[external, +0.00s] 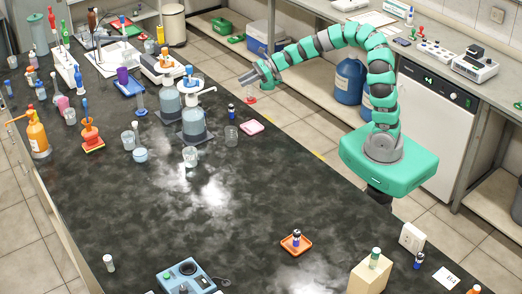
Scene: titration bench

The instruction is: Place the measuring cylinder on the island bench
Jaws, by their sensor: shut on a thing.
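My gripper (247,80) is at the end of the green arm, reaching left from my base. It is shut on a small clear measuring cylinder with a red foot (251,98), which hangs below the jaws and looks roughly upright. The upper part of the cylinder is too small and too covered to make out. The island bench (200,235) has a dark, mottled top. The gripper and cylinder appear just beyond its right long edge, over the floor aisle; the exact height above the bench cannot be told.
An orange tray with a vial (296,243) sits nearer the front. The bench middle is largely clear. Blue jugs (350,80) stand under the side counter.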

